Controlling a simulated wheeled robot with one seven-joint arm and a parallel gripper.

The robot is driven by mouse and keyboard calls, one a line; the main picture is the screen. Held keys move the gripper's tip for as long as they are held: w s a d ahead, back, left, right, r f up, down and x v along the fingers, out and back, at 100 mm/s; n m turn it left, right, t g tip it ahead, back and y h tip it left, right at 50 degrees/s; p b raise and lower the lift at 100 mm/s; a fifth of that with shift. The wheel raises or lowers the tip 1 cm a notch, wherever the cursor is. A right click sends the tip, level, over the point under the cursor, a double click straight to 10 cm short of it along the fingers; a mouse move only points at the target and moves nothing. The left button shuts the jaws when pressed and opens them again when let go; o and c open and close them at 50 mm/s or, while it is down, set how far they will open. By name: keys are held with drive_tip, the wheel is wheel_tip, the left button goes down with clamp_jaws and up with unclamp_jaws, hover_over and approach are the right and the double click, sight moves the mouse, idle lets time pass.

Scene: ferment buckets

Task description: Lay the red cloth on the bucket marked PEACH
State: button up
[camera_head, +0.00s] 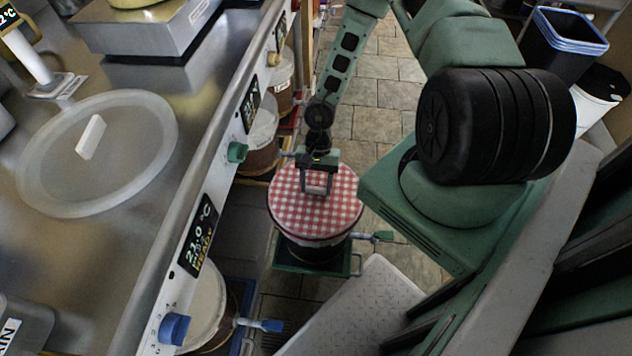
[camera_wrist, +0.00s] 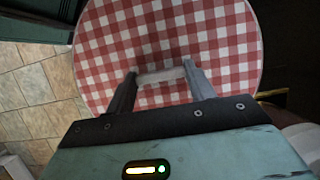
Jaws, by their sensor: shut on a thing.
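The red cloth (camera_head: 290,215) is round, flat and red-and-white checked, with a white grip piece (camera_wrist: 160,75) at its middle. My gripper (camera_head: 318,182) is above the cloth with its fingers closed on this grip piece; the wrist view shows the fingers (camera_wrist: 161,78) on either side of it. A bucket (camera_head: 312,248) with dark brown contents stands directly under the cloth, on a green pulled-out tray (camera_head: 325,267). The cloth covers its top; I cannot tell whether it touches the rim. No PEACH marking is readable, so I cannot tell which bucket this is.
More buckets stand under the counter (camera_head: 150,262): one in front (camera_head: 205,305) and two behind (camera_head: 262,140) (camera_head: 284,82). A display (camera_head: 199,235) reads 21.0 °C READY. A translucent round lid (camera_head: 160,125) lies on the counter. Tiled floor (camera_head: 380,125) is clear behind.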

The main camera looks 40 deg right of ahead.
drive_tip(key=shift+f, duration=0.55)
idle(0.6)
drive_tip(key=shift+f+p, duration=0.3)
drive_tip(key=shift+p, duration=0.4)
idle(1.8)
drive_tip(key=o, duration=1.8)
drive_tip(key=shift+r+p, duration=3.35)
drive_tip(key=shift+r, duration=0.15)
